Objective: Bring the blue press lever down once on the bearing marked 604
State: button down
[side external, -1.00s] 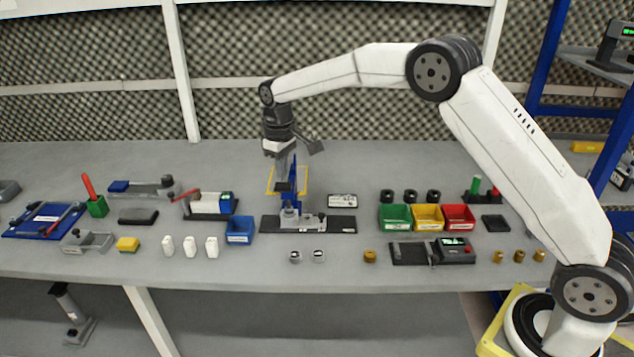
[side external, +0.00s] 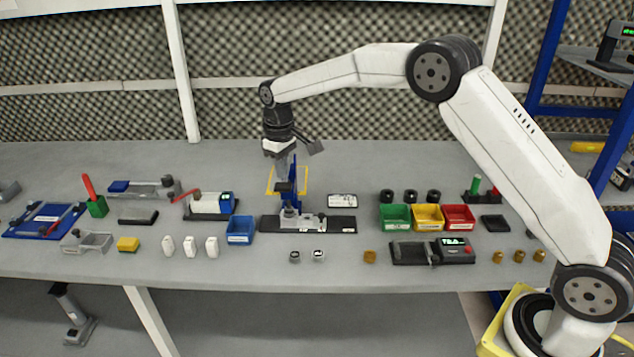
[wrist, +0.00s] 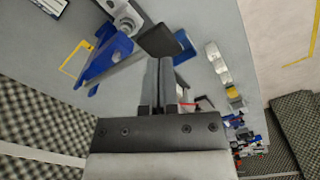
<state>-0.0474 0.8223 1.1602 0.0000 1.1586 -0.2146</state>
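The blue press (side external: 297,172) stands on a dark base plate (side external: 342,224) at mid-table. Its lever shows in the wrist view as a grey bar ending in a dark grip (wrist: 158,41). Two small ring-like bearings (side external: 294,257) (side external: 318,255) lie on the table before the press. Their markings are unreadable. What sits under the press ram is unclear.
A white label card (side external: 342,200) lies right of the press, and a blue bin (side external: 240,231) stands at its left. Green, yellow and red bins (side external: 428,217) stand further right. A yellow outline (side external: 272,181) marks the table behind the press.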

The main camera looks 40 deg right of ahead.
aim_at(283, 185)
jog(key=shift+s+f, duration=0.1)
jog(key=shift+f, duration=3.5)
jog(key=shift+r, duration=5.75)
jog(key=s+d+f+m+t, duration=0.1)
jog(key=s+f, duration=0.1)
jog(key=s, duration=0.7)
jog(key=s+f+m, duration=0.1)
jog(key=s+f, duration=0.2)
jog(key=s, duration=0.7)
jog(key=s+d+f+m+t, duration=0.1)
jog(key=s+f, duration=0.1)
jog(key=s, duration=0.8)
jog(key=shift+s+d+f+t, duration=0.2)
jog(key=shift+d+f+t, duration=0.1)
jog(key=shift+d+f, duration=0.05)
